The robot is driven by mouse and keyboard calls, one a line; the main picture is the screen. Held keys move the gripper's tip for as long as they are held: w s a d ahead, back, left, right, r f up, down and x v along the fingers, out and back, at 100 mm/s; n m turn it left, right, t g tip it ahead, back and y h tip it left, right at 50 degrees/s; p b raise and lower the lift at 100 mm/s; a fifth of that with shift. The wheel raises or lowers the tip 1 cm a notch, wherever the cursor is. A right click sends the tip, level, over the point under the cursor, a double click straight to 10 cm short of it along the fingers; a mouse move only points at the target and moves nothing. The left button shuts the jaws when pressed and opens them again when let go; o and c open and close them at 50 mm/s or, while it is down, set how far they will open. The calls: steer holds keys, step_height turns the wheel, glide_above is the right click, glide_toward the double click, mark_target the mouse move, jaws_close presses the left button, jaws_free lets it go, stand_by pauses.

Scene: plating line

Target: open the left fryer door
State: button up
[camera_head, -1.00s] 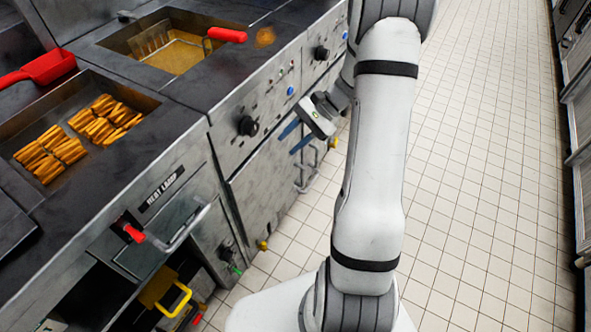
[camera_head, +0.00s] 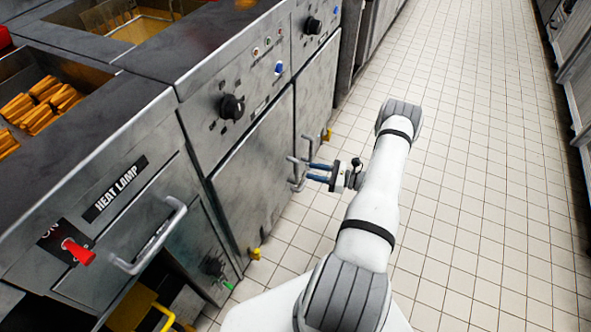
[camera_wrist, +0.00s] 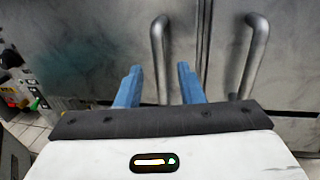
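The left fryer door (camera_head: 248,175) is a grey metal panel, shut flush in the cabinet front. Its vertical bar handle (camera_wrist: 157,50) is near the door's right edge, beside the seam. My gripper (camera_head: 309,170) is at handle height in front of the cabinet, its blue fingers pointing at the doors. In the wrist view my gripper (camera_wrist: 160,82) is open, and the left handle's lower part appears between the two fingers. The fingers are not closed on it; whether they reach around it is unclear. The right door (camera_wrist: 285,75) is shut too.
The right door's handle (camera_wrist: 254,50) is just right of my right finger. A heat lamp drawer with a bar handle (camera_head: 150,240) juts out at the left. Yellow caps (camera_head: 255,253) sit low on the cabinet. The tiled floor (camera_head: 470,180) at right is clear.

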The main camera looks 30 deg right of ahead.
mark_target(297, 168)
steer(key=b+x, duration=0.1)
steer(key=x, duration=0.5)
steer(key=shift+w+a, duration=0.25)
steer(key=shift+a, duration=0.1)
steer(key=shift+c, duration=0.5)
steer(key=c, duration=0.6)
steer(key=shift+s, duration=0.1)
jaws_close()
steer(key=shift+a, duration=0.1)
